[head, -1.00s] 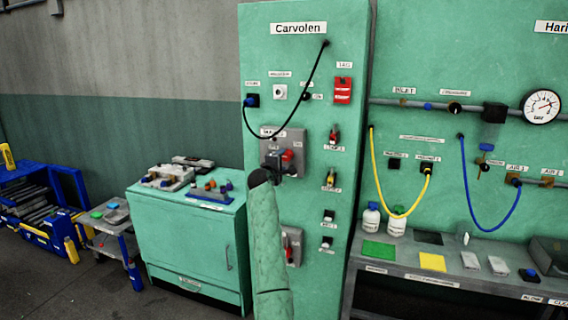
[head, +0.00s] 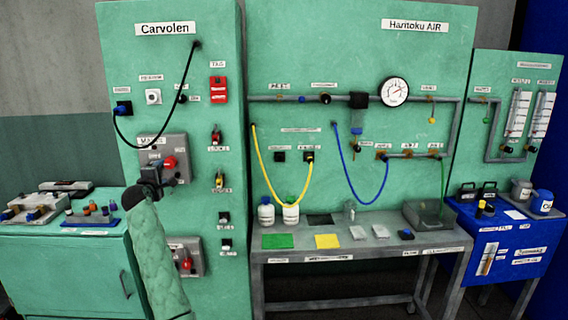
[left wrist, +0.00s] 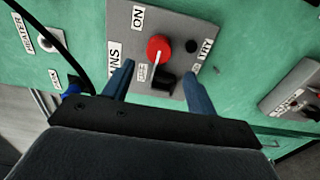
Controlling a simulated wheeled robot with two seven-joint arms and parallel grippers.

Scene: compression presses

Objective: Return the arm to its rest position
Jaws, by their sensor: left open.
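My left arm, in a green sleeve, reaches up from the bottom of the head view. Its gripper (head: 152,180) is in front of the grey mains box (head: 178,148) on the Carvolen panel (head: 112,90). In the left wrist view the two blue fingers (left wrist: 158,88) are spread apart, with nothing held between them. Whether the fingers touch the box cannot be told. My right gripper is not in view.
A black cable (head: 187,80) loops across the panel. A green cabinet (head: 70,265) with small parts stands at left. A grey bench (head: 375,234) with bottles and coloured pads is at right, with a blue table (head: 500,245) beyond. Yellow and blue hoses hang above the bench.

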